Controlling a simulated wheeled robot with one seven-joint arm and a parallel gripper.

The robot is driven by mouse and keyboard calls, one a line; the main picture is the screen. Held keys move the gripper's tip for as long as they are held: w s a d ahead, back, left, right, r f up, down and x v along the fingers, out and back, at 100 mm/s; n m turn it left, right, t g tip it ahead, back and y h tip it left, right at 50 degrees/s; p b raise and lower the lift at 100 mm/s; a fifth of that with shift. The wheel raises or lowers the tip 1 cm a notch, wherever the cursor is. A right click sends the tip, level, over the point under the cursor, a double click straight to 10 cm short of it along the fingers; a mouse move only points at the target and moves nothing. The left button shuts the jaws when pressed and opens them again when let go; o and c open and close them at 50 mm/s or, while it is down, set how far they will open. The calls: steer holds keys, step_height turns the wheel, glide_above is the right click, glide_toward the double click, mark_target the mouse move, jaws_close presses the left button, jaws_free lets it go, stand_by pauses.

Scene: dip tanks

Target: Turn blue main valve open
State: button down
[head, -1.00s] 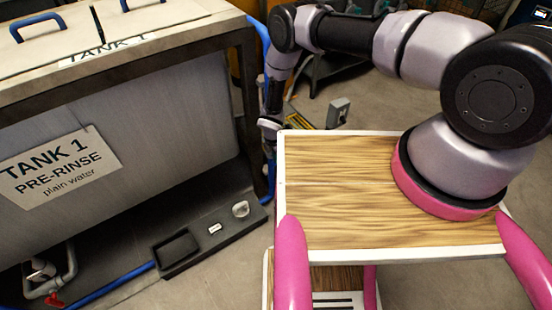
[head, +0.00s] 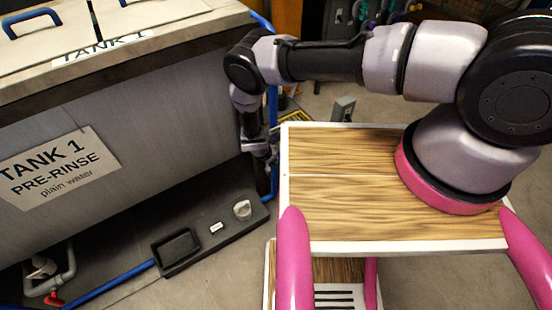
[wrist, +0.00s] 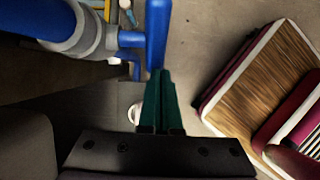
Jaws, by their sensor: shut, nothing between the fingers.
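The blue valve handle (wrist: 158,35) is a flat bar at the top middle of the wrist view. A short blue stem joins it to a grey valve body (wrist: 95,35) on a thick blue pipe (wrist: 45,15). My gripper (wrist: 160,76) has its green fingers together and empty. Their tips are at the near end of the handle; I cannot tell whether they touch it. In the head view my arm reaches down beside the tank corner, where a blue pipe (head: 273,110) runs down. The valve handle cannot be made out there.
Tank 1 (head: 130,120), marked pre-rinse, fills the left. A dark ledge (head: 210,232) with a tray and small items runs along its foot. My wood-topped base is at the right. Bare grey floor (wrist: 225,35) shows beyond the handle.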

steer(key=shift+w+d+f, duration=0.1)
steer(key=shift+d+f, duration=0.1)
steer(key=shift+f, duration=1.55)
stand_by(0.6)
